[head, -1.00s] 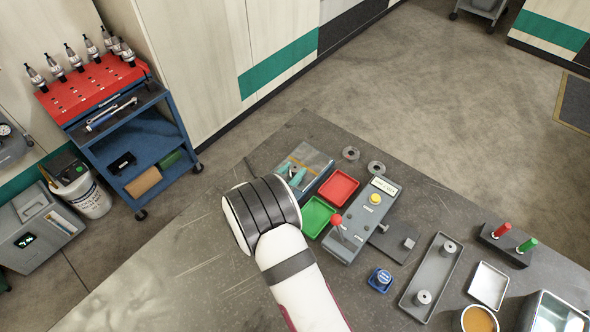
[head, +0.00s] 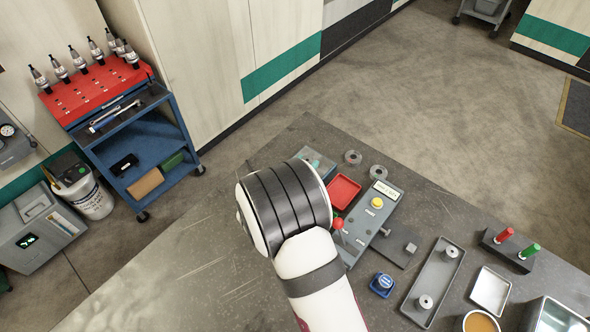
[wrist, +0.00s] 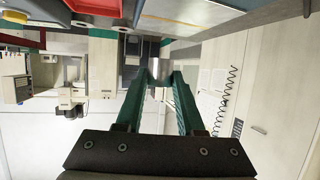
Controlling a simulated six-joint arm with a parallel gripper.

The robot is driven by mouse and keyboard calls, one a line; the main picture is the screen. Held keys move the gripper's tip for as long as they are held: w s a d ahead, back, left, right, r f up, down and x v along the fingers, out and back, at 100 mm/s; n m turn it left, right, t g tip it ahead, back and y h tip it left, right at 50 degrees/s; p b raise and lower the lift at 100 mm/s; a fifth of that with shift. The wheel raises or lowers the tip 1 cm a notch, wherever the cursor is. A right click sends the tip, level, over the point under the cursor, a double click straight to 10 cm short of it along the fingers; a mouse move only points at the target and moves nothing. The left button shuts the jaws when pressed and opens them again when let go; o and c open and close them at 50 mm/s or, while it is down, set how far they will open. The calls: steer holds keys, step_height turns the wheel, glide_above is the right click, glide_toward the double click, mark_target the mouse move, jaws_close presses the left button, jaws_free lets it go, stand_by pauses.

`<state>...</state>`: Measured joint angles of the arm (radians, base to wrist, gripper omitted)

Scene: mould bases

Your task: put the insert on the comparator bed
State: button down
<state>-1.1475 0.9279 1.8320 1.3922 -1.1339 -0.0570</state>
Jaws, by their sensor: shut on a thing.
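My gripper (wrist: 160,80) shows in the wrist view, its two teal fingers shut on a small grey metal piece, which I take for the insert (wrist: 158,77). The piece is partly hidden between the fingertips. In the head view my own arm hides the gripper and the piece. A dark flat plate (head: 389,252) with a small grey block (head: 411,247) lies beside the grey control box (head: 382,199); it may be the comparator bed, but I cannot tell for sure. The arm's end is to its left, apart from it.
The control box has a red-knobbed lever (head: 338,223) standing up. A red tray (head: 343,190) lies left of it. A long grey tray (head: 431,283) holds two round metal parts. The left table area is bare.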

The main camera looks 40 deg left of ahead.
mark_target(391, 243)
steer(key=w+d+r, duration=0.3)
steer(key=d+r, duration=0.2)
steer(key=d, duration=0.3)
steer(key=d+f+m+h, duration=0.1)
steer(key=d+h, duration=0.1)
steer(key=d, duration=0.1)
steer(key=d+f+m+h, duration=0.1)
steer(key=d+m+h, duration=0.1)
steer(key=d, duration=0.2)
steer(key=d+f+m+h, duration=0.1)
steer(key=d+m+h, duration=0.1)
steer(key=d, duration=0.1)
steer(key=shift+w+d+f, duration=0.2)
steer(key=shift+d+f, duration=0.15)
steer(key=d+m+h, duration=0.1)
steer(key=d, duration=0.1)
steer(key=s+d+f+m+g+h, duration=0.1)
steer(key=d, duration=0.1)
steer(key=s+d+f+m+h, duration=0.1)
steer(key=d, duration=0.2)
steer(key=shift+m+h, duration=0.4)
steer(key=shift+s+d+f+g, duration=0.15)
steer(key=shift+s+d+g, duration=0.05)
steer(key=shift+d+g, duration=0.1)
steer(key=shift+f, duration=2.9)
steer(key=shift+c, duration=2.2)
jaws_free()
steer(key=shift+a, duration=0.1)
